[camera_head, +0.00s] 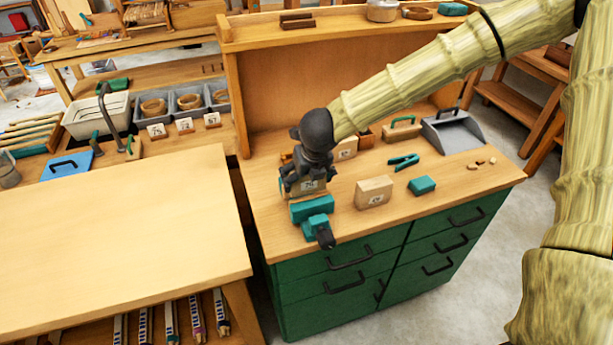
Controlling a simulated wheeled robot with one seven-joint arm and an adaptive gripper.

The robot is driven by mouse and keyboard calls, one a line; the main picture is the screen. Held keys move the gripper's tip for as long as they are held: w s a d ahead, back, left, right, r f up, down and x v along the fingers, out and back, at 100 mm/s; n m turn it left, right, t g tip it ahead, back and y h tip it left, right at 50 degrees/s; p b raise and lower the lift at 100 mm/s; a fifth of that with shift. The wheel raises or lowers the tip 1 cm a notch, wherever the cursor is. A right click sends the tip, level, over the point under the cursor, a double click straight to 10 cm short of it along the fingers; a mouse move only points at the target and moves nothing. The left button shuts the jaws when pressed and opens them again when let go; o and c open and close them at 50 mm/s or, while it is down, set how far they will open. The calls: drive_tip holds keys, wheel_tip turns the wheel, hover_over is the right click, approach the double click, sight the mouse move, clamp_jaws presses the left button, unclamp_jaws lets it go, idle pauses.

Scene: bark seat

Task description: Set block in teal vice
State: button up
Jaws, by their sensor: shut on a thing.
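The teal vice (313,207) is fixed at the front left edge of the workbench, with a dark handle end towards me. My gripper (303,182) points down right above and behind the vice's front jaw. It is shut on a wooden block (312,187) with a pale number label. The block's lower part is hidden behind the vice's teal jaw, and I cannot tell whether it sits between the jaws or just above them. Parts of the block are covered by the dark fingers.
A further labelled block (346,148), teal clamp (403,162) and grey dustpan (453,130) are behind. A bare wooden table (120,250) stands left.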

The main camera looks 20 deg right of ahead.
drive_tip(key=shift+f, duration=0.1)
drive_tip(key=o, duration=0.9)
drive_tip(key=shift+b+v, duration=0.6)
drive_tip(key=shift+v, duration=5.55)
